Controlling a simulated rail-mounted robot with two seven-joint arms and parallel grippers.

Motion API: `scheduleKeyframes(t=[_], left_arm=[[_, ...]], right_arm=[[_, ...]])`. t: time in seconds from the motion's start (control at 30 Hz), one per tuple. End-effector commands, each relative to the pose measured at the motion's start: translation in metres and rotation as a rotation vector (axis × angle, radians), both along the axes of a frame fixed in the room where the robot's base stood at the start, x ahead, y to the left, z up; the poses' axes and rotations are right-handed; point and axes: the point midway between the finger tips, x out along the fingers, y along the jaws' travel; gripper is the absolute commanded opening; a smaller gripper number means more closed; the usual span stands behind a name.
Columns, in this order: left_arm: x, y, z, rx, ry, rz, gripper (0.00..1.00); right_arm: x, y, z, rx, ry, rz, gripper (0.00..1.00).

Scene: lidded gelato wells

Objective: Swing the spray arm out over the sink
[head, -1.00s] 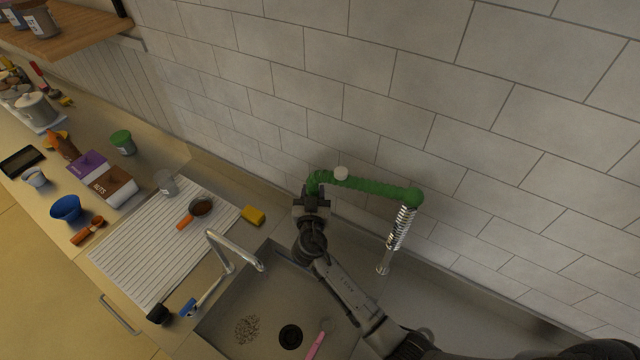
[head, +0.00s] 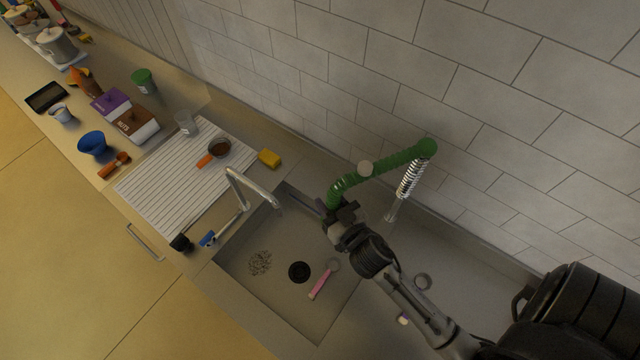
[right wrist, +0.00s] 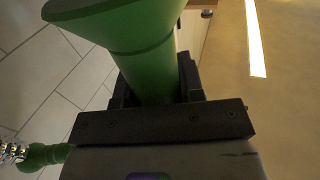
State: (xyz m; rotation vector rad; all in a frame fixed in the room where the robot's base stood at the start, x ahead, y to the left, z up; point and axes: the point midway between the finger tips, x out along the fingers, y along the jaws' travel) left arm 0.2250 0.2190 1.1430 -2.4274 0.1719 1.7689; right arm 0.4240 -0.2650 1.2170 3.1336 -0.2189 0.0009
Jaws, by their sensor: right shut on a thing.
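The green spray arm (head: 385,168) reaches from its lower left end up to the right, in front of the tiled wall. A coiled metal spring with a spray nozzle (head: 408,180) hangs from its far right end. My right gripper (head: 335,209) is shut on the lower left end of the spray arm. In the right wrist view the green tube (right wrist: 150,70) stands between the dark fingers. The sink basin (head: 262,300) lies below and to the left of the gripper. The spray nozzle hangs to the right of that basin. My left gripper is not in view.
A chrome faucet (head: 262,190) stands at the basin's back left. A pink-handled tool (head: 320,284) and a dark drain (head: 299,272) are in the basin. A ribbed drainboard (head: 165,190) with a strainer and a yellow sponge (head: 269,158) are to the left.

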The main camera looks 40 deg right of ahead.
Motion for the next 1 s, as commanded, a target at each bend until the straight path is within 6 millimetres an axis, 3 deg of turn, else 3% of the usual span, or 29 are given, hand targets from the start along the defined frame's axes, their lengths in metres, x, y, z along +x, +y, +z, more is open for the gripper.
scheduleKeyframes(t=[0.33, 0.9, 0.93, 1.0], left_arm=[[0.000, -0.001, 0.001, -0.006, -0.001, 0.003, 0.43], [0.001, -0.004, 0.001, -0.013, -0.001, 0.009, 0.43], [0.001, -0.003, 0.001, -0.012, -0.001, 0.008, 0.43], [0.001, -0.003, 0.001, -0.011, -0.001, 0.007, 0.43]], right_arm=[[-0.031, 0.011, 0.000, -0.001, -0.001, 0.002, 0.00], [-0.036, 0.014, 0.000, -0.003, -0.002, 0.006, 0.00], [-0.036, 0.014, 0.000, -0.003, -0.002, 0.006, 0.37], [-0.036, 0.014, 0.000, -0.002, -0.002, 0.006, 0.44]])
